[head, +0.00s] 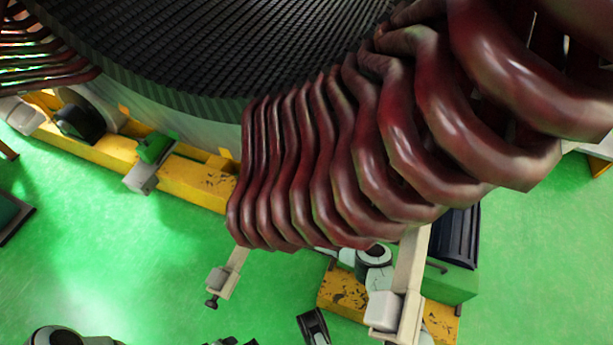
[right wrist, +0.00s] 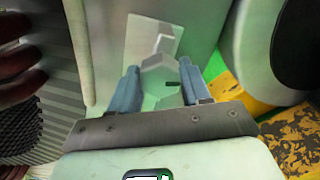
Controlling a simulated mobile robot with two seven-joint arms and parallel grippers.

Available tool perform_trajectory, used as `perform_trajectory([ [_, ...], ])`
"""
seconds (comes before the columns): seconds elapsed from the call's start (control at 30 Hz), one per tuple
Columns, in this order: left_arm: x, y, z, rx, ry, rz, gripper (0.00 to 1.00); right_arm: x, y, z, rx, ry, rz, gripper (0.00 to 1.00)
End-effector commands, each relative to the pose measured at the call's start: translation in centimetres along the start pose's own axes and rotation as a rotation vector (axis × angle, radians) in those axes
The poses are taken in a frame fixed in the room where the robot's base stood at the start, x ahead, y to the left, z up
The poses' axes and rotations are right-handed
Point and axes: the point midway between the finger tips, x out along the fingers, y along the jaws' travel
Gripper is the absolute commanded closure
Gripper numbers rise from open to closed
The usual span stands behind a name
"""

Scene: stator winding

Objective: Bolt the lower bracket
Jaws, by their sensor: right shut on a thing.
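In the right wrist view my right gripper (right wrist: 158,88) has its two blue-grey fingers closed on the sides of a pale, faceted bolt-like piece (right wrist: 158,72). Just beyond it a pale plate (right wrist: 143,35), perhaps the lower bracket, lies against the grey stator wall. I cannot tell whether the piece touches the plate. In the head view my right gripper is hidden behind the dark red coils (head: 330,170). Dark parts at the bottom edge, perhaps my left gripper (head: 232,341), are cut off, so its opening is unclear. Two beige brackets with grey blocks hang below the coils, left (head: 232,272) and right (head: 408,270).
The ribbed stator (head: 215,45) fills the top of the head view. A yellow, worn base beam (head: 195,183) runs under it, with a green clamp block (head: 156,147) on it. A dark-topped green unit (head: 455,245) stands at right. Green floor (head: 130,240) is open at lower left.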

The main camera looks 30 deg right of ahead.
Motion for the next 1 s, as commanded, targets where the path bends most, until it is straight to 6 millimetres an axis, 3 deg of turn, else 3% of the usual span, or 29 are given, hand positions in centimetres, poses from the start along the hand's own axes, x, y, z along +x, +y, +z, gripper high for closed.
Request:
perform_trajectory([
  [0.07, 0.0, 0.0, 0.0, 0.000, 0.000, 0.000, 0.27, -0.1, 0.0, -0.1, -0.001, 0.002, 0.000, 0.83],
  [0.1, 0.0, 0.0, 0.0, 0.000, 0.000, 0.000, 0.27, -0.1, 0.0, -0.1, -0.002, 0.002, 0.000, 0.40],
  [0.13, 0.0, 0.0, 0.0, 0.000, 0.000, 0.000, 0.27, -0.1, 0.0, -0.1, -0.002, 0.002, 0.000, 0.30],
  [0.17, 0.0, 0.0, 0.0, 0.000, 0.000, 0.000, 0.27, -0.1, 0.0, -0.1, -0.002, 0.002, 0.000, 0.27],
  [0.57, -0.5, 0.1, 0.4, 0.001, -0.013, 0.001, 0.27, -1.0, 0.1, -0.1, -0.002, 0.004, 0.001, 0.27],
  [1.0, -4.1, 1.3, 4.8, 0.012, -0.145, 0.009, 0.27, -10.1, 0.1, 0.0, 0.000, 0.005, 0.000, 0.27],
])
